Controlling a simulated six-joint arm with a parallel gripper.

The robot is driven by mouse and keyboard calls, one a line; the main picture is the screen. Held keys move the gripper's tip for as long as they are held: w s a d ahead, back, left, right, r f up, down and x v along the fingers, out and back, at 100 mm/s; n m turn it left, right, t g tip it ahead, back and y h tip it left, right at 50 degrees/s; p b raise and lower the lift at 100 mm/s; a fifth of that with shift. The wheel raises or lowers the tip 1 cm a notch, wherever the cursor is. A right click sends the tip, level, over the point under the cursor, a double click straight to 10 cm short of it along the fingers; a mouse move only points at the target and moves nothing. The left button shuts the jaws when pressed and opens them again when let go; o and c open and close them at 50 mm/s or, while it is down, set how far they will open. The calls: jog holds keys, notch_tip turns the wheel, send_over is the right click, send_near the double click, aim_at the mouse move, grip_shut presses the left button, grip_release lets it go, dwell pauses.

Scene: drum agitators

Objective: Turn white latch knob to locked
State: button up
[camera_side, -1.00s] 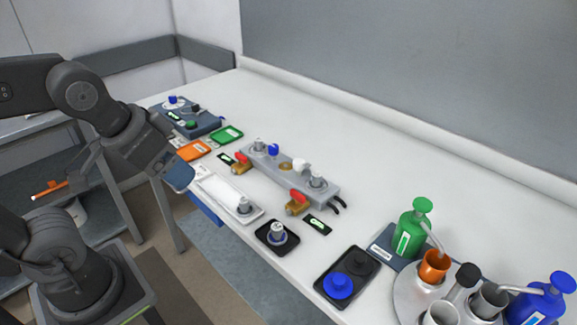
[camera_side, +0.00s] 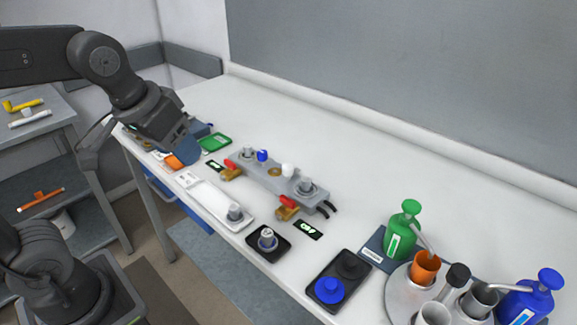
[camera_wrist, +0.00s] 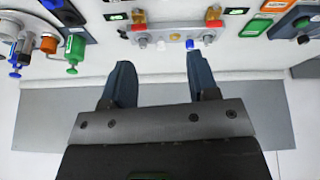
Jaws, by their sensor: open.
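The white latch knob (camera_side: 287,170) stands on a long grey bar (camera_side: 262,179) in the middle of the table, between a brass-coloured disc and a grey knob. The wrist view shows a small whitish knob (camera_wrist: 160,45) on the bar, its setting too small to read. My gripper (camera_side: 184,147) is above the table's left part, left of the bar and well apart from the knob. In the wrist view my gripper (camera_wrist: 160,62) has its two blue-grey fingers spread with nothing between them. In that view the bar lies beyond the fingertips.
A blue knob (camera_side: 262,155) and red-handled brass valves (camera_side: 287,206) are on or beside the bar. A white tray (camera_side: 215,202) lies in front of it. Green (camera_side: 403,229) and blue (camera_side: 531,299) pump bottles stand at the right. The table behind the bar is clear.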

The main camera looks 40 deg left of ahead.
jog(key=w+r+n+g, duration=0.2)
jog(key=w+n, duration=0.2)
jog(key=w, duration=0.9)
jog(key=n+g, duration=0.3)
jog(key=n, duration=0.1)
send_near(288, 166)
notch_tip(288, 166, down, 10)
jog(key=shift+s+r, duration=0.1)
jog(key=c, duration=0.9)
